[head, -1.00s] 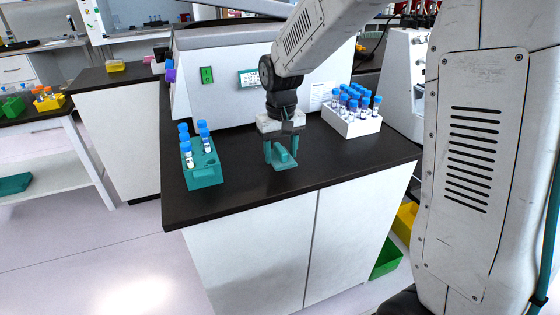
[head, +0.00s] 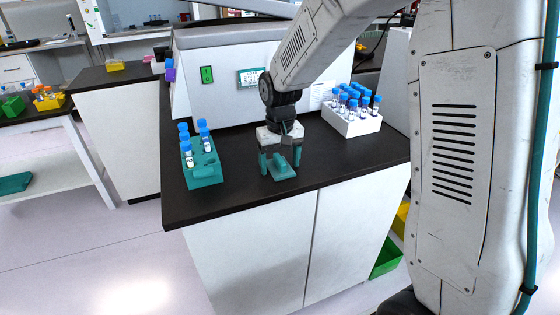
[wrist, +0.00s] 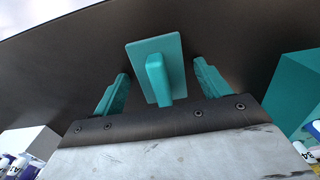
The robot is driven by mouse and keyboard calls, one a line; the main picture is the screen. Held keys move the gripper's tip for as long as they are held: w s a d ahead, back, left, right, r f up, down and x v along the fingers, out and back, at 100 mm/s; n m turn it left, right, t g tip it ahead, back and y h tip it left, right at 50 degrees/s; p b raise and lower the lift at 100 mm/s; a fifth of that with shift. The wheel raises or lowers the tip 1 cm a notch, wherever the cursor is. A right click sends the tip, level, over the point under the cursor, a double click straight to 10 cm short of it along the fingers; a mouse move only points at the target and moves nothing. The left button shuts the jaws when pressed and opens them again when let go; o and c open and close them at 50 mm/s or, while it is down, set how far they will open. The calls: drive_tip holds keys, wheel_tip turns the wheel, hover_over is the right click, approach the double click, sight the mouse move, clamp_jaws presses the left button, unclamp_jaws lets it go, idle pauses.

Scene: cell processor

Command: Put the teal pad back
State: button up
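The teal pad (head: 283,173) is a flat plate with a raised handle, on the dark counter near its front edge. It also shows in the wrist view (wrist: 172,50), its handle between my fingers. My gripper (head: 280,163) points down over the pad with its teal fingers on either side. In the wrist view my gripper (wrist: 161,72) is open, with a gap between each finger and the handle. The head view partly hides the pad behind the fingers.
A teal rack (head: 206,179) with blue-capped tubes stands left of my gripper. A white rack (head: 352,126) with several blue-capped tubes stands to the right, behind. A large white machine (head: 228,92) backs the counter. The front left counter (head: 225,207) is clear.

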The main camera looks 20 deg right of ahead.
sight(280, 159)
wheel_tip(280, 159, up, 12)
drive_tip(key=s+d+r, duration=0.1)
drive_tip(key=s+r, duration=0.2)
drive_tip(key=s, duration=0.5)
drive_tip(key=s+d+r, duration=0.1)
drive_tip(key=s+r, duration=0.2)
drive_tip(key=s, duration=0.5)
drive_tip(key=s+d+f+t, duration=0.1)
drive_tip(key=s+f, duration=0.2)
drive_tip(key=s, duration=1.1)
drive_tip(key=shift+f, duration=0.15)
